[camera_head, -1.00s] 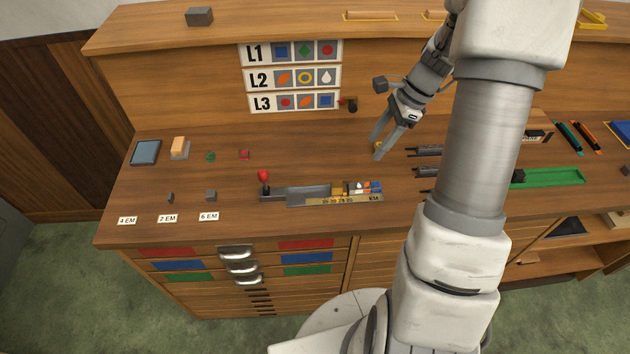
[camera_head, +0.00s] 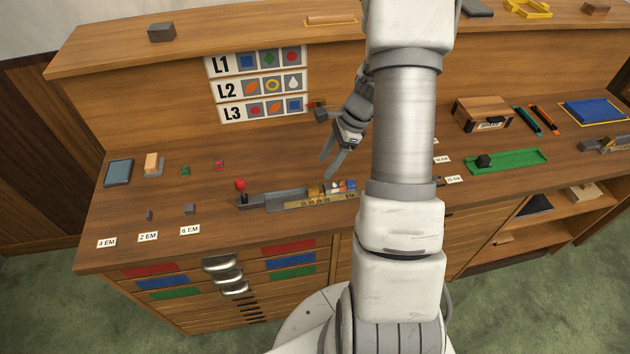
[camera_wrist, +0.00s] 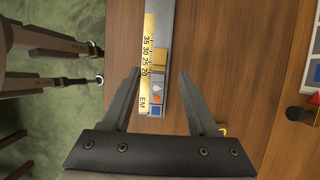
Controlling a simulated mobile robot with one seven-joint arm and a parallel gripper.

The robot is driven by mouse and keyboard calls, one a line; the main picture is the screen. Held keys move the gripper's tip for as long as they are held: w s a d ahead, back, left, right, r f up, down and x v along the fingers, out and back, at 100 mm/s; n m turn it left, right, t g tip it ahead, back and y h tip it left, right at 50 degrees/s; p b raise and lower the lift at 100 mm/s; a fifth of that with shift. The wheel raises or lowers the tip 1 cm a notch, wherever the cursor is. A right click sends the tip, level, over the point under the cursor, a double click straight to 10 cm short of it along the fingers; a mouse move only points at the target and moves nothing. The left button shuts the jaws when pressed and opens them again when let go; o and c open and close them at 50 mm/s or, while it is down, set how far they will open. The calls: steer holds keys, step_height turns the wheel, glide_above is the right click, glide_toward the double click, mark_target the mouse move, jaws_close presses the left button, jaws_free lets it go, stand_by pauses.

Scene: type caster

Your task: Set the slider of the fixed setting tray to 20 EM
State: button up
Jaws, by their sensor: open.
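The fixed setting tray (camera_head: 268,203) is a grey metal channel on the bench, with a red-knobbed lever (camera_head: 240,185) at its left end. Its brass scale (camera_wrist: 147,30) reads 35, 30, 25, 20 and EM in the wrist view. A yellow slider block (camera_wrist: 160,58) sits in the channel beside the 25–20 part of the scale; its exact mark is unclear. Small picture tiles (camera_wrist: 157,92) lie beside it toward the EM end. My gripper (camera_wrist: 158,74) is open and empty above the tray, one finger on each side of it. In the head view my gripper (camera_head: 328,174) is just behind the tray's right part.
Label cards such as 6 EM (camera_head: 190,230) and small grey blocks (camera_head: 190,209) lie left of the tray. Sign rows L1 to L3 (camera_head: 258,85) stand on the back panel. A green tray (camera_head: 515,160) is at right. My arm hides the bench right of the setting tray.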

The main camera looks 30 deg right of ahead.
mark_target(313, 186)
steer(key=x, duration=0.8)
steer(key=shift+a+f, duration=0.1)
steer(key=shift+f, duration=0.1)
steer(key=shift+w, duration=0.1)
jaws_close()
stand_by(1.0)
